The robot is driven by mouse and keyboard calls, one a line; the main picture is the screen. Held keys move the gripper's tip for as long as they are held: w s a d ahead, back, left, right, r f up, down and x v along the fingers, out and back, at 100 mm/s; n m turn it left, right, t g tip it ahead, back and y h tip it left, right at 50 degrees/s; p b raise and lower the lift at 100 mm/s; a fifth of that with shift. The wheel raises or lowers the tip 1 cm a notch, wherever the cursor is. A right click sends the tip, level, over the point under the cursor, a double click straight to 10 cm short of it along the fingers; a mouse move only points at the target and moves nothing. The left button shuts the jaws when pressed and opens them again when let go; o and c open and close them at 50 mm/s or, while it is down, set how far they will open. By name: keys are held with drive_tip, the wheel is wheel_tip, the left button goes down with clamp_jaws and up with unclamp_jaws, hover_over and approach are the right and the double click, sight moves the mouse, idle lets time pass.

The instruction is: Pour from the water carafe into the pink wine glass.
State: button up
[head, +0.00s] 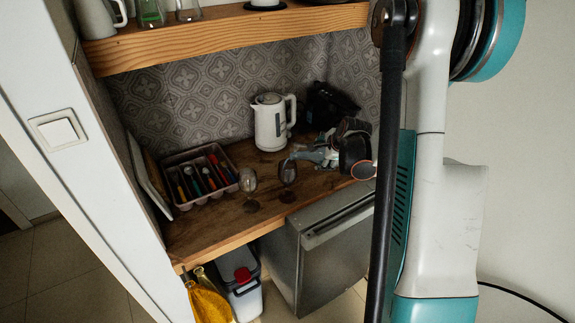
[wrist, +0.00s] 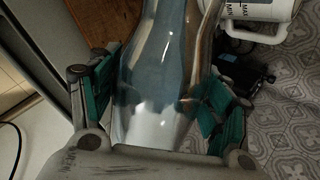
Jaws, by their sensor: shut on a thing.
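My gripper (head: 345,143) is shut on the water carafe, a clear bluish glass vessel (head: 314,156), above the right part of the wooden counter. The carafe looks tilted, its narrower end towards the wine glasses. In the wrist view the carafe (wrist: 160,65) fills the space between the green finger pads of my gripper (wrist: 155,100). Two stemmed wine glasses stand upright left of the carafe: a left one (head: 248,181) and a darker right one (head: 287,173). Their tint is too faint to tell which is pink. The carafe's mouth is near the right glass; no stream of water is visible.
A white kettle (head: 270,124) stands behind the glasses, with a black object (head: 330,103) at its right. A cutlery tray (head: 172,161) lies at the left. A wooden shelf (head: 200,40) hangs above. The counter's front edge is clear.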

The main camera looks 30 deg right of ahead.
drive_tip(key=f+b, duration=0.1)
drive_tip(key=f+m+t+y+b, duration=0.1)
drive_tip(key=f+b, duration=0.1)
drive_tip(key=d+f+y+b, duration=0.1)
drive_tip(key=shift+s+f+b, duration=0.15)
drive_tip(key=shift+f+b, duration=0.05)
drive_tip(key=shift+b, duration=0.15)
drive_tip(key=shift+a+t+y, duration=0.25)
drive_tip(key=shift+t+y, duration=0.05)
drive_tip(key=shift+y, duration=0.1)
drive_tip(key=shift+r, duration=0.2)
drive_tip(key=f+m+t+y+b, duration=0.2)
drive_tip(key=b, duration=0.4)
drive_tip(key=f+m+t+y+b, duration=0.2)
drive_tip(key=b, duration=0.4)
drive_tip(key=f+m+t+y+b, duration=0.1)
drive_tip(key=f+t+y+b, duration=0.1)
drive_tip(key=b, duration=0.5)
drive_tip(key=shift+w+a+m+y, duration=0.25)
drive_tip(key=shift+a+m+y, duration=0.05)
drive_tip(key=shift+a+m, duration=0.1)
drive_tip(key=shift+s+t, duration=0.1)
drive_tip(key=shift+t, duration=0.2)
